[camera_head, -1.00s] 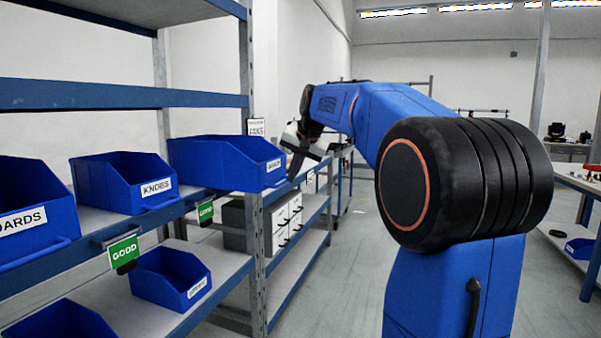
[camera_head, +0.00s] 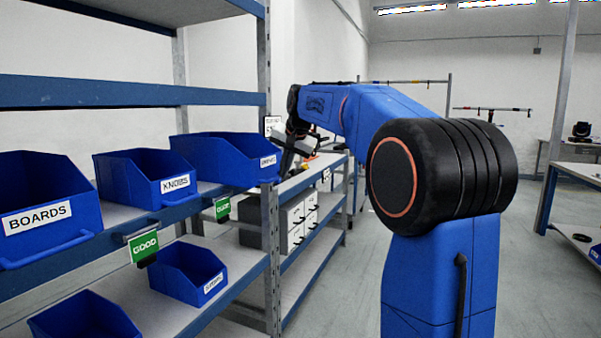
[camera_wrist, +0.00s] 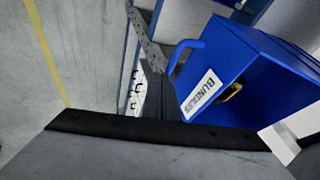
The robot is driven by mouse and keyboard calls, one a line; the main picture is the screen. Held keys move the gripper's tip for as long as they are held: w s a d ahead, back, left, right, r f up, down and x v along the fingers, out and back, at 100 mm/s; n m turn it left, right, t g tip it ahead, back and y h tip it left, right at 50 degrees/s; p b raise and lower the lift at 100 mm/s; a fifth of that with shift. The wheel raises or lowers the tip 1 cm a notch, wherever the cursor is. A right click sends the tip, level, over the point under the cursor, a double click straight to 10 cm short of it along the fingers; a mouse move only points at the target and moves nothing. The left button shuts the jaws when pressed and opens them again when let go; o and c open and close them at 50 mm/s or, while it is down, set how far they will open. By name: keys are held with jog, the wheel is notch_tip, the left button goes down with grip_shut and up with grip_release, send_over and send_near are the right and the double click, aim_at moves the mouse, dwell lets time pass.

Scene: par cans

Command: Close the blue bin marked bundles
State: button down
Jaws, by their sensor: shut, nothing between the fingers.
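The blue bin marked bundles (camera_head: 218,160) stands on the middle shelf, at the right of a row of bins. Its front juts out past the shelf post. Its label is too small to read in the head view. The wrist view shows the bin (camera_wrist: 240,60) close up and tilted, with the BUNDLES label (camera_wrist: 201,94) and a blue front handle (camera_wrist: 184,54). A small yellow thing shows beside the label. My gripper (camera_head: 287,168) is shut and empty, beside the bin's front right end. I cannot tell whether it touches the bin.
A knobs bin (camera_head: 138,182) and a boards bin (camera_head: 40,195) stand to the left. Green GOOD tags (camera_head: 144,246) hang from the shelf edge. A metal post (camera_head: 271,265) stands below the gripper. The floor (camera_head: 345,290) right of the rack is clear.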

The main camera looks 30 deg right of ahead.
aim_at(267, 164)
jog(key=w+a, duration=0.4)
jog(key=w, duration=0.1)
jog(key=w+a, duration=0.2)
jog(key=w, duration=0.1)
jog(key=shift+w+a, duration=0.2)
jog(key=shift+a, duration=0.1)
jog(key=shift+f, duration=0.1)
jog(key=shift+s+d, duration=0.35)
jog(key=shift+s+d+r, duration=0.25)
jog(key=shift+s+d, duration=0.2)
jog(key=shift+s, duration=0.15)
jog(key=shift+s+d+r, duration=0.25)
jog(key=shift+s+d, duration=0.2)
jog(key=shift+s, duration=0.1)
jog(key=v, duration=1)
jog(key=s+a+f+n, duration=0.2)
jog(key=s+f+n, duration=0.1)
jog(key=s+f, duration=0.9)
jog(key=s+a+f+n+g, duration=0.1)
jog(key=s+a+f+n, duration=0.1)
jog(key=s+f, duration=1.1)
jog(key=s+a+f+n+g, duration=0.1)
jog(key=s+a+f+n, duration=0.2)
jog(key=s+f, duration=0.9)
jog(key=s+n, duration=0.1)
jog(key=s, duration=0.9)
jog(key=shift+s+f, duration=0.15)
jog(key=shift+f, duration=0.25)
